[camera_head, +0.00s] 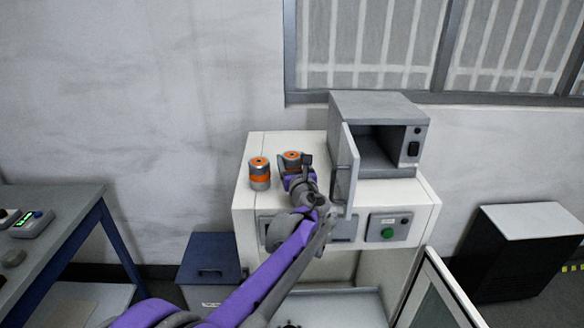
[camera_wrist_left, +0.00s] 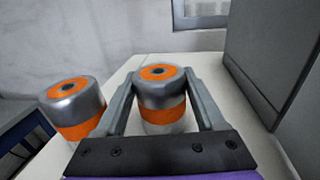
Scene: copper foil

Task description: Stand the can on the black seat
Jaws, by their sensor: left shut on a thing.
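A silver can with orange bands (camera_head: 292,157) is upright between the fingers of my left gripper (camera_head: 296,172), on the white cabinet's top or just above it; its base is hidden. My left gripper is shut on this can, and the left wrist view shows the held can (camera_wrist_left: 161,98) with a finger on each side. A second, like can (camera_head: 260,174) stands upright to the left, apart from the gripper; it also shows in the left wrist view (camera_wrist_left: 75,108). I cannot make out a black seat. My right gripper is not in view.
The white cabinet (camera_head: 262,146) carries a grey oven-like box (camera_head: 372,103) with its door (camera_head: 345,172) open, close to the right of my gripper. A grey bench (camera_head: 45,204) stands at left, a blue bin (camera_head: 208,258) below, a black box (camera_head: 515,262) at right.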

